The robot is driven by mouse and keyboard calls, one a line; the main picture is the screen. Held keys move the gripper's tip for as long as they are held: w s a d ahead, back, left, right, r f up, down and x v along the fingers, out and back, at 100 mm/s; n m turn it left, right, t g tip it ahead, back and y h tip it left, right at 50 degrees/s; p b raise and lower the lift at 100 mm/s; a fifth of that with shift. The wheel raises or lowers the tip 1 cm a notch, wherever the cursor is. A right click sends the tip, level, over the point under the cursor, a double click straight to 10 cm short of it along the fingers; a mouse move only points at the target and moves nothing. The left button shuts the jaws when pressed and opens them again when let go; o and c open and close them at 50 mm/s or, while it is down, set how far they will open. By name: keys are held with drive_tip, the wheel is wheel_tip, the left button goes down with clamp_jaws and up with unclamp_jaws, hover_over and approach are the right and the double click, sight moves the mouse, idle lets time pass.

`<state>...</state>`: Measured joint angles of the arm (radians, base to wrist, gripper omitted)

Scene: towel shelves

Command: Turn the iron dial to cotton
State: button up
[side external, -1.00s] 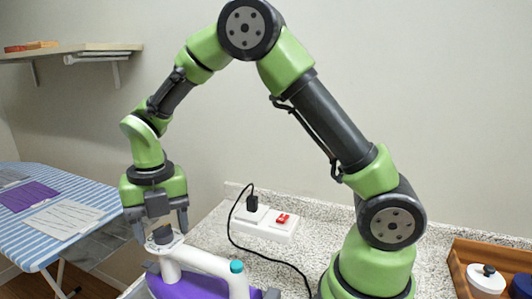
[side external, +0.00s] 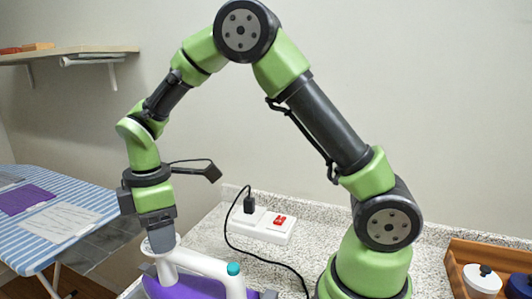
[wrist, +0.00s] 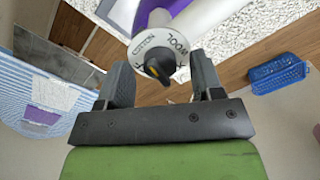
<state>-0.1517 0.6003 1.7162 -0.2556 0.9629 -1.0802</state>
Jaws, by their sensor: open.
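The iron (side external: 205,287) has a purple body and a white handle, and stands on the counter in the side external view. In the wrist view its round white dial plate (wrist: 143,38) carries printed words, one reading WOOL, another boxed and too small to read. My gripper (wrist: 163,66) is open, one finger on each side of the knob, with visible gaps. In the side external view my gripper (side external: 161,240) points down over the dial, seen edge-on, and hides the knob.
A white power strip (side external: 264,226) with a red switch and a black plug lies behind the iron, its cord running forward. A striped ironing board (side external: 85,195) is at left. A wooden tray (side external: 458,283) with jars is at right. A blue basket (wrist: 278,74) shows in the wrist view.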

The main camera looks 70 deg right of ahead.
drive_tip(key=m, duration=2.2)
drive_tip(key=shift+m, duration=0.3)
drive_tip(key=m, duration=0.5)
drive_tip(key=shift+m, duration=0.3)
drive_tip(key=shift+r+m, duration=0.3)
drive_tip(key=shift+m, duration=0.3)
wheel_tip(320, 180, up, 10)
drive_tip(key=s+d+r+n+t+y, duration=0.1)
drive_tip(key=s+r+n+t, duration=0.1)
drive_tip(key=s+n, duration=0.5)
drive_tip(key=s+d+r+n+t+y, duration=0.1)
drive_tip(key=s+n+t, duration=0.4)
drive_tip(key=s, duration=0.6)
drive_tip(key=shift+s+d+r+n, duration=0.2)
drive_tip(key=shift+r+n, duration=0.4)
drive_tip(key=shift+n, duration=0.5)
drive_tip(key=shift+w, duration=0.1)
